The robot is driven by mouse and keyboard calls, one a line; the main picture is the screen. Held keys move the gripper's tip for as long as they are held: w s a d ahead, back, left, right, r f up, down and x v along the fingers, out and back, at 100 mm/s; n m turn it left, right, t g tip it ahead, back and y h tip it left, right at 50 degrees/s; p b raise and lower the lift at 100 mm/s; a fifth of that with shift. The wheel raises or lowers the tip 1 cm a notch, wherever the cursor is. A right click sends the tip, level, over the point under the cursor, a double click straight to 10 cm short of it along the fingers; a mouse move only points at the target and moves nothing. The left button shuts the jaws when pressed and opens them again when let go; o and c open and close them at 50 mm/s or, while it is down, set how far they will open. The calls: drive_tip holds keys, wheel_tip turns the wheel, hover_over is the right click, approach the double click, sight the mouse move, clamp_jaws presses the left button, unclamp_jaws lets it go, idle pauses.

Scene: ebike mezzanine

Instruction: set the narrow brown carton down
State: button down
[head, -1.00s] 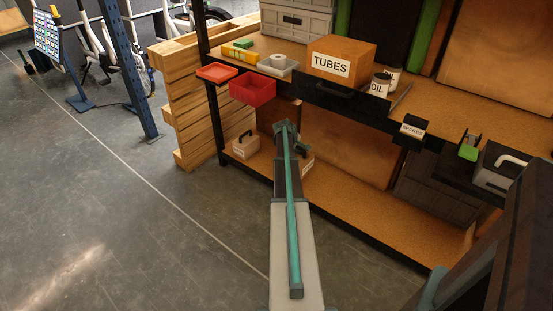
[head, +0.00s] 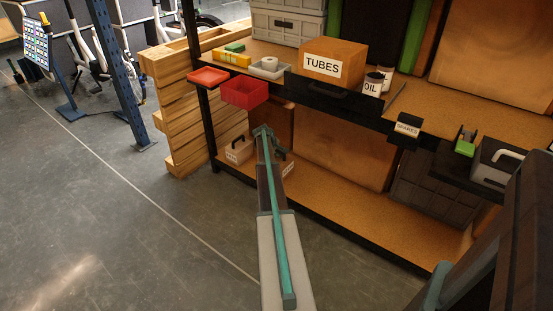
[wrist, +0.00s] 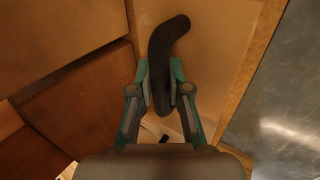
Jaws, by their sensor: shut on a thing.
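My gripper (wrist: 160,78) is shut on a black curved handle (wrist: 168,38) in the wrist view. The light brown surface (wrist: 215,45) under the handle looks like the top of the narrow brown carton. In the head view my gripper (head: 282,153) is low in front of the shelving, partly hidden by my arm. A small part of the narrow brown carton (head: 288,168), with a white label, shows just below it. The carton's base is hidden, so I cannot tell whether it touches the lower shelf (head: 365,225).
A red bin (head: 245,93) hangs above. Darker brown boxes (wrist: 85,100) fill the wrist view's left. A wooden pallet stack (head: 172,110) stands left.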

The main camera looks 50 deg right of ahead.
sight(276, 157)
drive_tip(key=f, duration=0.1)
drive_tip(key=w+f+b, duration=0.1)
drive_tip(key=f, duration=0.2)
drive_tip(key=shift+w+d, duration=0.15)
drive_tip(key=shift+d, duration=0.1)
drive_tip(key=shift+f+b, duration=0.25)
drive_tip(key=shift+b, duration=0.1)
drive_tip(key=shift+f, duration=0.1)
drive_tip(key=c, duration=1.1)
unclamp_jaws()
drive_tip(key=p+v, duration=0.2)
drive_tip(key=v, duration=1)
drive_tip(key=shift+p, duration=0.3)
